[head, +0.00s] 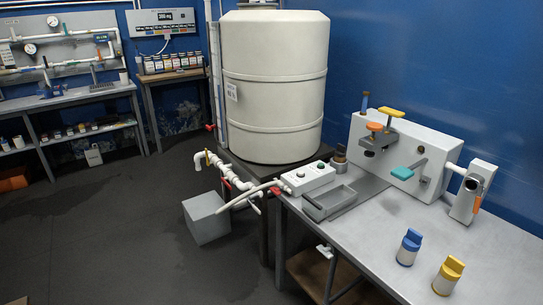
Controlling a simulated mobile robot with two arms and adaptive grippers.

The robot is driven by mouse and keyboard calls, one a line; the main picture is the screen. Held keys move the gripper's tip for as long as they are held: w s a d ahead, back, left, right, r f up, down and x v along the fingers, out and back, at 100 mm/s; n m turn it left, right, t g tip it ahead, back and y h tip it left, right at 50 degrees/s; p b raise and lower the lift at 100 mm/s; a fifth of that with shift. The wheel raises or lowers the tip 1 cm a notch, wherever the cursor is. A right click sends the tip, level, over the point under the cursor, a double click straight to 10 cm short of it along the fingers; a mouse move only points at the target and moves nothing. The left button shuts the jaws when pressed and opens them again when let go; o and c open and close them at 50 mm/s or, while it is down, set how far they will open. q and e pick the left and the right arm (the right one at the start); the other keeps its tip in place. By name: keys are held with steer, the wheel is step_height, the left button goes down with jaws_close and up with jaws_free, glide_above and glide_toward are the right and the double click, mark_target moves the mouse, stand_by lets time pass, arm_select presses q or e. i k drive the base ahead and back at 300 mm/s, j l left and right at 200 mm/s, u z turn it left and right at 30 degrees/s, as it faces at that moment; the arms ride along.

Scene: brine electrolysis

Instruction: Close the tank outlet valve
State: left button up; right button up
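A large cream tank (275,100) stands on a dark stand at the upper middle. White outlet piping (228,172) runs at its lower left, with a yellow handle (198,160) at its left end and a red handle (226,183) lower along it. Another red handle (210,127) sits higher up, beside the vertical pipe. A further red part (276,191) is near the hose at the bench corner. Which handle belongs to the tank outlet valve, and whether it is open, I cannot tell at this size. Neither of my grippers is in view.
A grey box (207,218) stands on the floor below the piping, and a pale hose (248,193) hangs near it. A grey workbench (400,235) on the right holds a white switch box (308,178), equipment and two bottles. The floor (110,220) at left is clear.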

mark_target(222, 179)
steer(key=i+l+u, duration=0.4)
steer(key=i, duration=0.25)
steer(key=i+l+u, duration=0.35)
steer(key=i, duration=0.25)
steer(key=i+j+z, duration=0.1)
steer(key=i+j, duration=0.7)
